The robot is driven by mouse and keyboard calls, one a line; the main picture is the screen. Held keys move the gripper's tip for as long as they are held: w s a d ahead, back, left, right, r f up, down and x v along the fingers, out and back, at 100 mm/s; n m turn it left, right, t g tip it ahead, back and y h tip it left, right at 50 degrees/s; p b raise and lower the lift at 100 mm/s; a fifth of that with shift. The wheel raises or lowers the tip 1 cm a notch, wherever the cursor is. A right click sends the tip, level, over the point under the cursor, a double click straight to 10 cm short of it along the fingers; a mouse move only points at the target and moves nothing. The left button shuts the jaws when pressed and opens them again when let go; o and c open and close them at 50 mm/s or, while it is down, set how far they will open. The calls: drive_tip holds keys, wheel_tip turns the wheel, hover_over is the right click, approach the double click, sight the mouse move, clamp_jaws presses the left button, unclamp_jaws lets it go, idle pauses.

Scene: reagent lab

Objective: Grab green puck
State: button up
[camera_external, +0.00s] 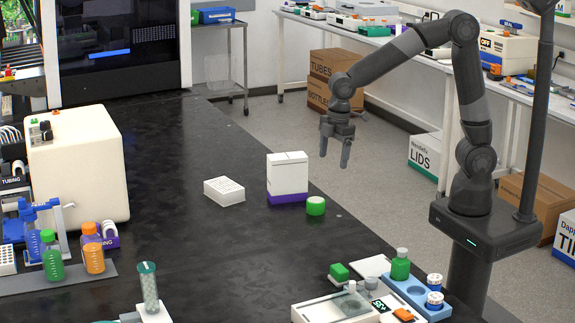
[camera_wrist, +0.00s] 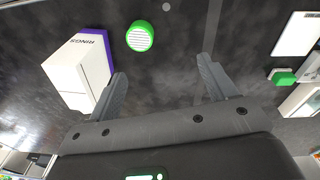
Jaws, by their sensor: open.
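The green puck (camera_external: 316,206) lies on the dark bench near its right edge, just right of a white box with a purple base (camera_external: 287,178). In the wrist view the green puck (camera_wrist: 140,36) shows a pale ribbed top, and the white box (camera_wrist: 82,68) reads "RINGS". My gripper (camera_external: 336,160) is open and empty, up in the air near the bench edge, above and apart from the puck. In the wrist view my gripper (camera_wrist: 166,72) has its fingers spread wide, with the puck beyond the tips, nearer the left finger.
A low white rack (camera_external: 224,191) stands left of the box. At the front right are a green block (camera_external: 339,271), a green-filled bottle (camera_external: 400,266) and a blue tray (camera_external: 412,293). The bench between the puck and these is clear.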

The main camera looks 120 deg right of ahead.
drive_tip(key=g, duration=0.1)
hover_over(316, 200)
wheel_tip(316, 200, down, 6)
drive_tip(key=shift+n+y, duration=0.3)
wheel_tip(316, 200, down, 11)
drive_tip(key=shift+r, duration=0.1)
drive_tip(key=c, duration=1.1)
drive_tip(key=shift+r, duration=0.1)
